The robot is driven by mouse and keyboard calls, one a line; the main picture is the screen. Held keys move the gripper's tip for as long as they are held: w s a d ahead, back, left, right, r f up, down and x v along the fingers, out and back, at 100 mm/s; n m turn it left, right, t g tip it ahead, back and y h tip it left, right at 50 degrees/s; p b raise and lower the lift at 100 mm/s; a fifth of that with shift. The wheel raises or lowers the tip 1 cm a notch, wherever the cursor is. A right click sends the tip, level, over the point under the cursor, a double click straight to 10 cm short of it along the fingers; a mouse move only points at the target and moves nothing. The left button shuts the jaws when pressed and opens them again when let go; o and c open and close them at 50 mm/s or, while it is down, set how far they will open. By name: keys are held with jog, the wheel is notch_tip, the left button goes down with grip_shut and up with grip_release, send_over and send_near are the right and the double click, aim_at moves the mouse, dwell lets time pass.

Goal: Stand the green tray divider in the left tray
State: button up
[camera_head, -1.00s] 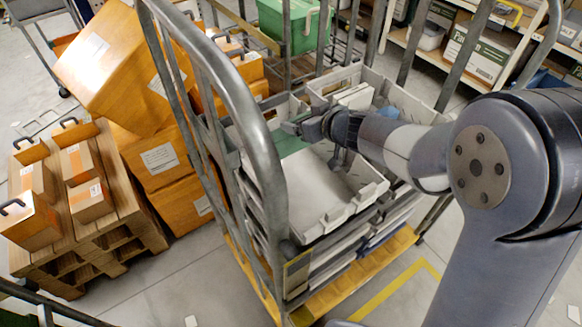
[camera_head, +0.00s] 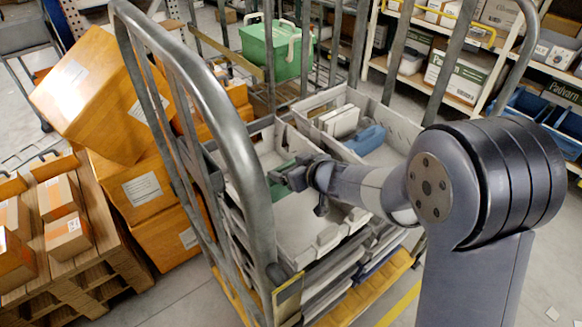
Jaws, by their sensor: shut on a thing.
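The green tray divider (camera_head: 281,191) shows as a small green patch at the fingers of my gripper (camera_head: 284,181). My gripper is shut on it, and the fingers and wrist hide much of it. The divider is over or inside the left tray (camera_head: 300,240), a pale grey tray on the roll cage. I cannot tell whether its lower edge touches the tray floor. The right tray (camera_head: 398,117) stands beside it and holds white upright plates (camera_head: 341,121) and a blue thing (camera_head: 366,139).
Grey cage bars (camera_head: 255,150) rise close to the left of the trays. Orange boxes (camera_head: 90,95) and a pallet with cartons (camera_head: 66,222) stand left. A green case (camera_head: 275,48) is behind. Shelving (camera_head: 470,80) is at the back right.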

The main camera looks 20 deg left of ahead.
jog(key=shift+f, duration=0.6)
jog(key=o, duration=1.3)
jog(key=shift+c, duration=0.2)
jog(key=shift+r, duration=0.15)
jog(key=shift+d+r, duration=0.2)
jog(key=shift+r, duration=0.55)
jog(key=p+v, duration=0.1)
jog(key=v, duration=0.6)
jog(key=shift+f, duration=0.15)
jog(key=shift+s, duration=0.15)
